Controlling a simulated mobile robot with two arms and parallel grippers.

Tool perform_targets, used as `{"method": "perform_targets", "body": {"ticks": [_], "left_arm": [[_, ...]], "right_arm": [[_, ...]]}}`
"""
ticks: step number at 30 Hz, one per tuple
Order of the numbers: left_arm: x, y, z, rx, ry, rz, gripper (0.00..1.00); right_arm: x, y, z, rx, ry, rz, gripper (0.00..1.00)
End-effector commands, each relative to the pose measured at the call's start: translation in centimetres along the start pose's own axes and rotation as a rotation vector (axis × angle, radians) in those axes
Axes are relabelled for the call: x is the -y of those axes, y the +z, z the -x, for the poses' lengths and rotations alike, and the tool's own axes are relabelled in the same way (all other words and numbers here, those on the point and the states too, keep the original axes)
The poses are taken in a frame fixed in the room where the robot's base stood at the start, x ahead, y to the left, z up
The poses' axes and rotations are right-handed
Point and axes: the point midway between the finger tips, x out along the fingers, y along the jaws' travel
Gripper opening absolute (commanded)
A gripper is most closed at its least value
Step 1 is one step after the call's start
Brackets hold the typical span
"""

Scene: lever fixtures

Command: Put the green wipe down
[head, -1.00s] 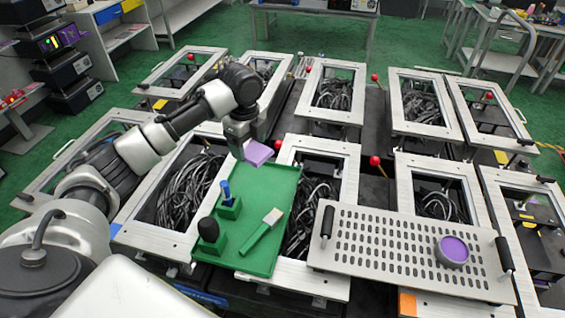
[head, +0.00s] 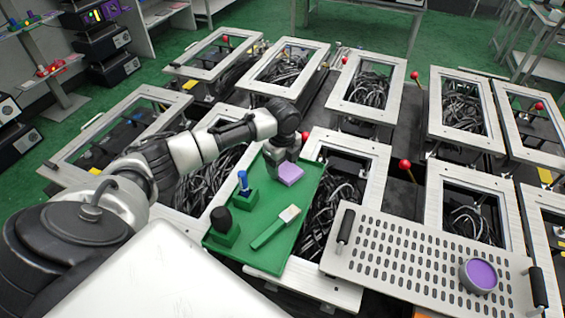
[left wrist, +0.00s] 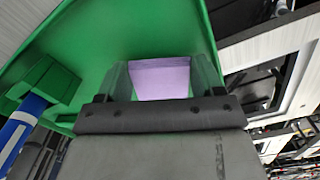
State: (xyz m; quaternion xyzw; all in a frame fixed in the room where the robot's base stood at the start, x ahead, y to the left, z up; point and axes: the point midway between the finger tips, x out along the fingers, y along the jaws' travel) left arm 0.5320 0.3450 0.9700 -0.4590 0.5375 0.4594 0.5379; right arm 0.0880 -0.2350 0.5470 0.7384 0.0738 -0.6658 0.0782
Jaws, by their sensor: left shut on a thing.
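No green wipe shows; the wipe-like block in my left gripper is pale purple (head: 290,173). My left gripper (head: 284,160) is shut on this purple block, over the far end of the green tray (head: 300,200). In the left wrist view, the purple block (left wrist: 162,80) sits between the two fingers with the green tray (left wrist: 110,35) behind it. I cannot tell whether the block touches the tray. My right gripper is not in view.
The tray also holds a blue-handled tool (head: 243,181) and a black-topped piece (head: 221,219) in green holders, and a green-handled scraper (head: 275,227). A perforated plate (head: 420,262) with a purple-topped round puck (head: 479,275) lies to the right.

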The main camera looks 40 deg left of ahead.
Motion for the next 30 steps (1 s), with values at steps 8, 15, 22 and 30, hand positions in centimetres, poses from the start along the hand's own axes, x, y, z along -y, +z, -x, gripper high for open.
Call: {"method": "perform_targets", "body": {"ticks": [8,15,22,30], "left_arm": [[0.0,0.0,-0.8,0.0,-0.002,-0.001,0.42],[0.0,0.0,-1.0,0.0,-0.002,0.0,0.78],[0.0,0.0,-0.9,0.0,-0.002,0.0,0.78],[0.1,0.1,2.3,0.001,-0.007,-0.002,0.78]], "right_arm": [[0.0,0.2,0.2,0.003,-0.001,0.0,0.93],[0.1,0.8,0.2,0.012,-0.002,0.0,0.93],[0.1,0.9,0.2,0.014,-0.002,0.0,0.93],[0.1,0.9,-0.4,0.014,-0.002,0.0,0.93]]}}
